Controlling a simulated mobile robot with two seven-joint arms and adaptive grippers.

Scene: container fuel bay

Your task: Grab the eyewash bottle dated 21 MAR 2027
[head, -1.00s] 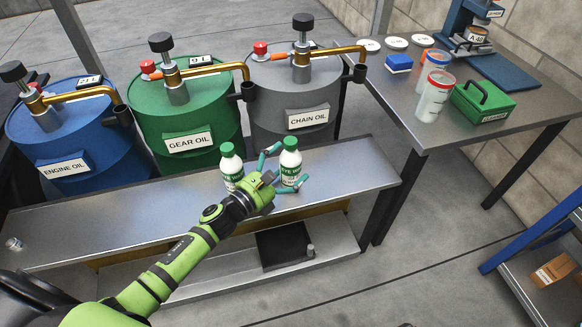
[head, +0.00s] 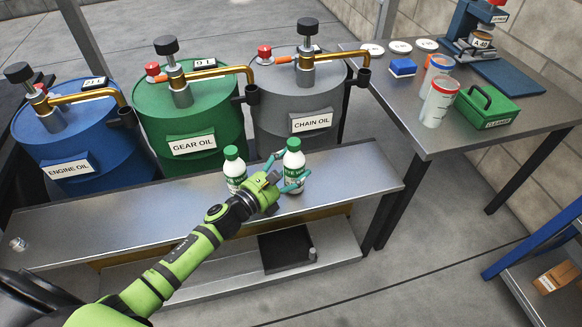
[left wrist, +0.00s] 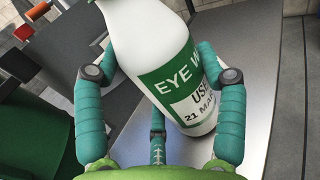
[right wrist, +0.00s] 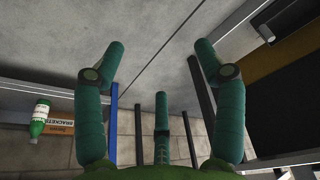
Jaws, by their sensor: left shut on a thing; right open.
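A white eyewash bottle with a green cap and green label (head: 294,172) stands at the right part of the low metal bench. In the left wrist view its label (left wrist: 185,85) reads "EYE W…" and "21 MAR"; the year is hidden. My left gripper (head: 283,169) is shut on this bottle, its fingers around the body. A second, similar eyewash bottle (head: 234,172) stands just left of the gripper, its date unreadable. My right gripper (right wrist: 157,62) is open and empty in the right wrist view. It does not show in the head view.
Blue, green and grey oil drums (head: 190,120) with taps stand behind the bench (head: 130,215). A steel table (head: 440,140) at right bears cups and a green box (head: 487,106).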

